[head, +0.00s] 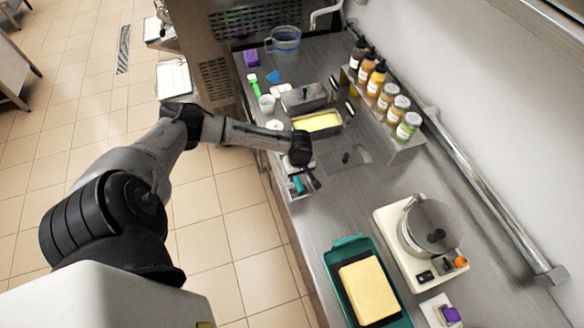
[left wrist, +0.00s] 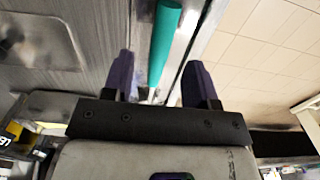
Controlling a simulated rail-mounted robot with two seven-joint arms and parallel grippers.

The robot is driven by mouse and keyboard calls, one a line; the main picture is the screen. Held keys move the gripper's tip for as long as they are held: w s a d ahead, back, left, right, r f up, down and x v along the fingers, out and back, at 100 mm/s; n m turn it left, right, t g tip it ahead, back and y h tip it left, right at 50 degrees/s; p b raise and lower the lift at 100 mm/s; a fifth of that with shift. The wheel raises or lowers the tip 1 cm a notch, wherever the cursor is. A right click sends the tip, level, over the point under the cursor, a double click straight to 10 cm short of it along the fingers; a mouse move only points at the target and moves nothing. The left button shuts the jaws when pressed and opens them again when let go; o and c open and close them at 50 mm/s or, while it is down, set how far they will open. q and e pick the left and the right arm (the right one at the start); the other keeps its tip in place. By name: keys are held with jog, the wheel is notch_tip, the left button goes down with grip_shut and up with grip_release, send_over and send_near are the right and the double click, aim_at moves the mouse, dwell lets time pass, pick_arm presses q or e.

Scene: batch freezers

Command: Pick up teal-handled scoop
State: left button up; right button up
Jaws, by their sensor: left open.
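The teal-handled scoop's teal handle (left wrist: 165,40) runs up the left wrist view, lying in the gap between the two fingers of my left gripper (left wrist: 160,72). Space shows on both sides of the handle, and the fingers are open. In the head view, my left gripper (head: 303,184) is low at the counter's left edge, and a small piece of the teal handle (head: 297,184) shows beside it. The arm and gripper hide most of the scoop there. My right gripper is not in view.
A metal tub of yellow mix (head: 318,122) and a lidded metal tub (head: 303,98) stand behind the gripper. Bottles line a shelf (head: 405,150) at the right. A teal tray (head: 345,243) with a yellow block and a scale-like machine (head: 390,225) stand nearer. Counter between is mostly clear.

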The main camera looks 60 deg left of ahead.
aim_at(298, 182)
pick_arm(q)
jog(key=shift+s+d+f, duration=0.1)
jog(key=shift+f, duration=1.1)
jog(key=shift+s+d+f, duration=0.1)
jog(key=shift+f, duration=1.1)
grip_shut()
